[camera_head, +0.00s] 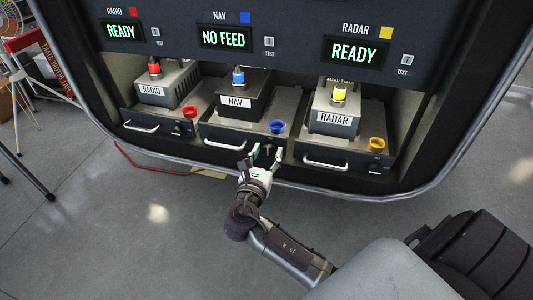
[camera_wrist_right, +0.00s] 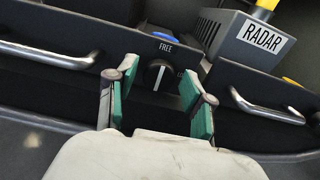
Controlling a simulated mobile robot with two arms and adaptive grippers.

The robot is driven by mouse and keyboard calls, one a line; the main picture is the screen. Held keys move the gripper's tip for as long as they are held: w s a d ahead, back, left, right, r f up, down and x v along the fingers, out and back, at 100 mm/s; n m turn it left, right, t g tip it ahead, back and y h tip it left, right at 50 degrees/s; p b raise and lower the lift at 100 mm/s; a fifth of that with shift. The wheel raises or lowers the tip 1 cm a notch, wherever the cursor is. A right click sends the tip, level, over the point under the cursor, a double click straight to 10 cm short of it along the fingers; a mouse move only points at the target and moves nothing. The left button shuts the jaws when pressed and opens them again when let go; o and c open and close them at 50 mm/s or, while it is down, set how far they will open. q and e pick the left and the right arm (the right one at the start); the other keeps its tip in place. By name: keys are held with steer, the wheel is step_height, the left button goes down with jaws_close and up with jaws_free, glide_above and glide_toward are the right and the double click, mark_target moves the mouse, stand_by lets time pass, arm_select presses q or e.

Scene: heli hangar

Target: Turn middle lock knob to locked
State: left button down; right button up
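The middle lock knob (camera_wrist_right: 158,75) is a round black dial with a white pointer line, on the front of the NAV drawer (camera_head: 228,133). In the right wrist view its pointer stands close to upright, near the label FREE above it; a second label to its right is partly hidden by a finger. My right gripper (camera_wrist_right: 157,100) is open, with its green-padded fingers on either side of the knob and apart from it. In the head view the right gripper (camera_head: 264,158) is in front of the NAV drawer. My left gripper is not in view.
The RADIO drawer (camera_head: 153,124) is on the left and the RADAR drawer (camera_head: 338,160) on the right, each with a bar handle. The NAV handle (camera_head: 225,144) is left of my gripper. The NAV screen (camera_head: 225,37) reads NO FEED. A red cable (camera_head: 150,172) lies on the floor.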

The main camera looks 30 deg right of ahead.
jaws_close()
steer(key=shift+m, duration=0.3)
steer(key=m+b, duration=0.1)
steer(key=m, duration=0.2)
steer(key=shift+f, duration=0.1)
steer(key=m+b, duration=0.1)
steer(key=m, duration=0.2)
steer(key=shift+s, duration=0.1)
steer(key=m+b, duration=0.1)
steer(key=m, duration=0.2)
steer(key=m+b, duration=0.2)
steer(key=shift+f+m, duration=0.2)
steer(key=shift+m, duration=0.2)
steer(key=m+b, duration=0.3)
steer(key=shift+d, duration=0.1)
steer(key=shift+m+b, duration=0.85)
steer(key=shift+m, duration=0.45)
steer(key=shift+r, duration=0.1)
